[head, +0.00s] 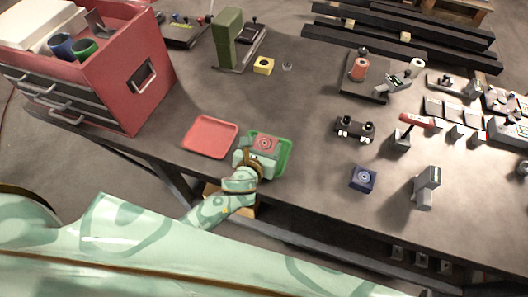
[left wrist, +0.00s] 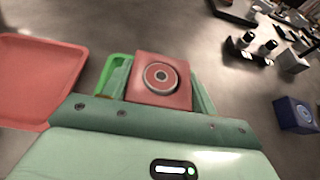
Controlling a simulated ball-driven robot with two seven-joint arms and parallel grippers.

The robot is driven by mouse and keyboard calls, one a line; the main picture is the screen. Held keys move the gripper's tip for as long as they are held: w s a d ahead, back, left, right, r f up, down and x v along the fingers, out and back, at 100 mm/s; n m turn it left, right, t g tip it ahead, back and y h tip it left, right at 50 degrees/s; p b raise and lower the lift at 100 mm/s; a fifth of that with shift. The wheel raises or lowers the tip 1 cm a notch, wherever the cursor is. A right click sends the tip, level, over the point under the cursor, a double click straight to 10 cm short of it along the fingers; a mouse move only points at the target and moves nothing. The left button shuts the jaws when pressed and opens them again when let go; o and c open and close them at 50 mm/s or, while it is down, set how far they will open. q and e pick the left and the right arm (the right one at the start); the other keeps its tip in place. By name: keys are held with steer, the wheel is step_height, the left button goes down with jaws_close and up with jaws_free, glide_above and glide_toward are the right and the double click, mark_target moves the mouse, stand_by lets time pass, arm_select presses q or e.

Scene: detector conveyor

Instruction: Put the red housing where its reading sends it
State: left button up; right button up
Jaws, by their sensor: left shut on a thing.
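The tray's green edge (left wrist: 117,68) shows behind the left finger. The red tray (head: 210,137) is empty, just left of the green one. My right gripper is not in view.
A dark blue housing (head: 362,179) sits to the right on the dark table, near a grey upright device (head: 427,186). A red drawer cabinet (head: 140,75) stands at the left. The table's middle is clear.

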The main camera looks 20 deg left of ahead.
arm_select(q)
steer(key=f, duration=0.1)
steer(key=f+b, duration=0.2)
steer(key=shift+w+a+f, duration=0.3)
steer(key=shift+f, duration=0.1)
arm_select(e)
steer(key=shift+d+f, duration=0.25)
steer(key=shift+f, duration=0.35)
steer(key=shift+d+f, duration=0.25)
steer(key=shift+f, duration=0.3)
arm_select(q)
steer(key=o, duration=0.8)
steer(key=shift+f, duration=0.2)
steer(key=o, duration=0.4)
steer(key=shift+o, duration=0.2)
steer(key=shift+r, duration=0.1)
